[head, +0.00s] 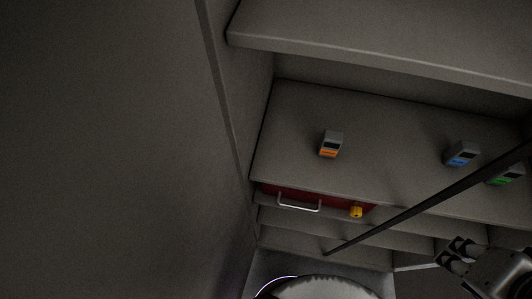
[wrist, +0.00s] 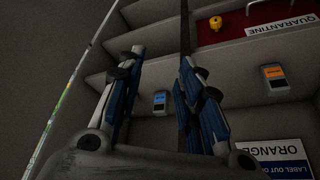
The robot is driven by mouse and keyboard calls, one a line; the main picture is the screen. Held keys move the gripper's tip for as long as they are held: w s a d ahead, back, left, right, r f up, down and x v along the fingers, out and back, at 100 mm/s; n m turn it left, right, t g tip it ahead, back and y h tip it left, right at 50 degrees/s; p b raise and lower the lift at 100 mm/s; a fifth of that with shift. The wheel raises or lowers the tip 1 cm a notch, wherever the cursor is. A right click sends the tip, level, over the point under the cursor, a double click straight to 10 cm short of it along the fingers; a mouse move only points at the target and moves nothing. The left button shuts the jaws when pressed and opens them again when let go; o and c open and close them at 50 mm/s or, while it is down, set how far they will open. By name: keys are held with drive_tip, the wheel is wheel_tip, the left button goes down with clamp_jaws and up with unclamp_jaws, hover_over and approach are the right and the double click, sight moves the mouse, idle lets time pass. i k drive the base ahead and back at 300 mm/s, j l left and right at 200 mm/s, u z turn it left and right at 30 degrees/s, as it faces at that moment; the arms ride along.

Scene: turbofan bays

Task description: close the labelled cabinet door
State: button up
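I cannot surely pick out the labelled cabinet door. A large plain grey panel (head: 100,150) fills the left of the head view; I cannot tell whether it is a door or a wall. A thin dark bar (head: 430,196) crosses the head view's right side diagonally. A similar bar (wrist: 185,22) shows beyond my fingers in the wrist view. My gripper (head: 455,253) is at the lower right of the head view. Its two fingers stand apart in the wrist view (wrist: 163,70), with nothing visible held. Contact with the bar cannot be told.
Grey shelves carry small devices with orange (head: 330,144), blue (head: 461,154) and green (head: 507,174) labels. A red surface (head: 335,200) has a pale handle (head: 299,206) and a yellow item (head: 356,211). In the wrist view, signs read QUARANTINE (wrist: 283,26) and ORANGE (wrist: 272,148).

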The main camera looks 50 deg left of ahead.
sight(119, 180)
drive_tip(key=k+l+u, duration=0.25)
drive_tip(key=k, duration=0.45)
drive_tip(key=k+u, duration=0.25)
drive_tip(key=k, duration=0.5)
drive_tip(key=j+u, duration=0.2)
drive_tip(key=j, duration=1.1)
drive_tip(key=k+l+u, duration=0.15)
drive_tip(key=u, duration=0.35)
drive_tip(key=k+j, duration=0.05)
drive_tip(key=k, duration=0.05)
